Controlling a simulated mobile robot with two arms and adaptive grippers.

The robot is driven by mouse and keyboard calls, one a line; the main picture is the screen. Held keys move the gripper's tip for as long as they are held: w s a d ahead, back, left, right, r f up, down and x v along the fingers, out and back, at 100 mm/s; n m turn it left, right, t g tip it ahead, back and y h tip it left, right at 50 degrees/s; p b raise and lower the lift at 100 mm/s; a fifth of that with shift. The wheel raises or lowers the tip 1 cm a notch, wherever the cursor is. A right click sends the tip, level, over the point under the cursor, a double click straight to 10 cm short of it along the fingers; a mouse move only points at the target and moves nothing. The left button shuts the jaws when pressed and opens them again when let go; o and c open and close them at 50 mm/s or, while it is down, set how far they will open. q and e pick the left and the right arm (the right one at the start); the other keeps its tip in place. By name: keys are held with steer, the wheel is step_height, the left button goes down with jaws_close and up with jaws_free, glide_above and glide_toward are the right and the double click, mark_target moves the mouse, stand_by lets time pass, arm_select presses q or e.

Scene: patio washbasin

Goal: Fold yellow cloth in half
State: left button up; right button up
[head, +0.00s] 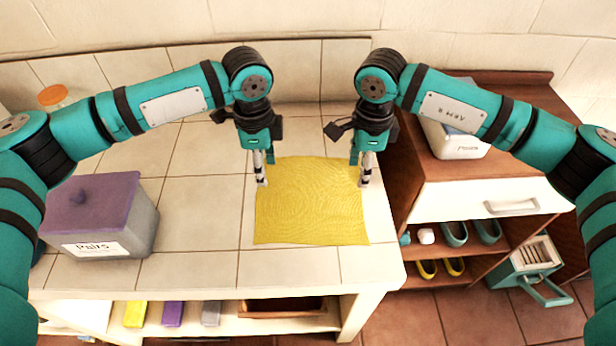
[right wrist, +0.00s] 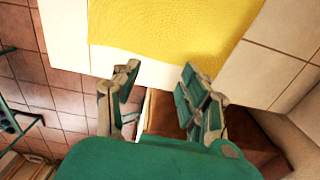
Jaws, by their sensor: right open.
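The yellow cloth (head: 310,207) lies flat and spread out on the tiled counter, roughly square, with a woven texture. It also fills the top of the right wrist view (right wrist: 175,25). My left gripper (head: 263,178) points down at the cloth's far left corner; whether its fingers are apart is too small to tell. My right gripper (head: 364,180) points down at the far right corner. In the right wrist view my right gripper (right wrist: 158,76) has its fingers apart with nothing between them. I cannot tell whether either gripper touches the cloth.
A grey bin with a purple lid (head: 97,215) stands on the counter (head: 195,205) at left. A wooden cabinet (head: 475,165) stands at right, bearing a white container (head: 455,135), with shoes on its shelves. The tiles between bin and cloth are clear.

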mark_target(266, 198)
arm_select(q)
steer(key=shift+s+a+f, duration=0.1)
steer(key=shift+f, duration=0.4)
arm_select(e)
steer(key=shift+s+f, duration=0.1)
steer(key=shift+f, duration=0.4)
arm_select(q)
steer(key=shift+f, duration=3.35)
arm_select(e)
steer(key=shift+a+f, duration=0.1)
steer(key=shift+f, duration=3.25)
arm_select(q)
steer(key=shift+f, duration=0.15)
arm_select(e)
steer(key=shift+f, duration=0.1)
arm_select(q)
steer(key=shift+s+f, duration=0.1)
jaws_close()
arm_select(e)
steer(key=shift+s+f, duration=0.1)
jaws_close()
arm_select(q)
steer(key=shift+s, duration=0.1)
steer(key=shift+a, duration=0.1)
